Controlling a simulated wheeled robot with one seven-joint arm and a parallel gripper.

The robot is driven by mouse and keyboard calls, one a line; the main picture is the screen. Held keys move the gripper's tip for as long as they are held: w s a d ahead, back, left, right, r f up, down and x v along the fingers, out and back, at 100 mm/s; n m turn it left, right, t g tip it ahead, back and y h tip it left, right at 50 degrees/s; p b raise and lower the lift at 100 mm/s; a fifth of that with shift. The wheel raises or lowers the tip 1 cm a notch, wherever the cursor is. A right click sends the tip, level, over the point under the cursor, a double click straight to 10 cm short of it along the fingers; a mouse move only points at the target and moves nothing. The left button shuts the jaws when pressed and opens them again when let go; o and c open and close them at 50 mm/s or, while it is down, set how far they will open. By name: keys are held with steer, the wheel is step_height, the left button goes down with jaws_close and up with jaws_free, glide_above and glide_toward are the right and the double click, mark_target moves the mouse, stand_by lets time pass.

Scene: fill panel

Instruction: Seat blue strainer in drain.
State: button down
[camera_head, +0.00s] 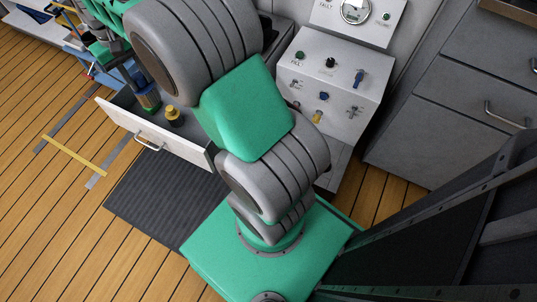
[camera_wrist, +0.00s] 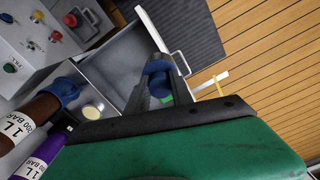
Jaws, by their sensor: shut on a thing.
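My gripper (camera_wrist: 160,84) shows in the wrist view with its dark fingers closed around a blue piece, which I take to be the blue strainer (camera_wrist: 158,67). The fingers hide much of its shape. It is over or near the open drawer (camera_wrist: 125,62), and a small green part shows just below the fingers. I cannot make out the drain.
The drawer (camera_head: 152,131) stands pulled out, with a yellow and black fitting (camera_head: 173,115) in it. Labelled brown (camera_wrist: 28,122) and purple (camera_wrist: 42,155) cylinders are at left in the wrist view. Grey cabinets (camera_head: 455,95) stand right. A dark mat (camera_head: 150,200) lies on the floor.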

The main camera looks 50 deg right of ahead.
steer(key=s+d+f+m+b, duration=0.1)
steer(key=s+d+f+m, duration=0.15)
steer(key=d+f, duration=0.5)
steer(key=s+d+f+m+b, duration=0.15)
steer(key=d+f+m, duration=0.3)
steer(key=d, duration=0.55)
steer(key=s+d+f+m+b, duration=0.2)
steer(key=s+d+f+m, duration=0.3)
steer(key=s+d+f, duration=0.85)
steer(key=s+d+f+m+b, duration=0.1)
steer(key=s+d+f+m, duration=0.1)
steer(key=s+f+m, duration=0.5)
steer(key=s+d+f+b, duration=0.15)
steer(key=s+f, duration=0.35)
steer(key=s, duration=0.5)
steer(key=s+d+f+m, duration=0.3)
steer(key=s+f+m, duration=0.1)
steer(key=s+f, duration=0.4)
steer(key=f+b, duration=0.2)
steer(key=f, duration=0.1)
steer(key=f+b, duration=0.1)
steer(key=f, duration=0.1)
steer(key=s+f+b, duration=0.1)
steer(key=f+b, duration=0.1)
steer(key=f, duration=0.1)
steer(key=shift+s+a+f+b, duration=0.1)
steer(key=shift+a+f+b, duration=0.1)
steer(key=shift+f+b, duration=0.15)
steer(key=shift+r, duration=0.1)
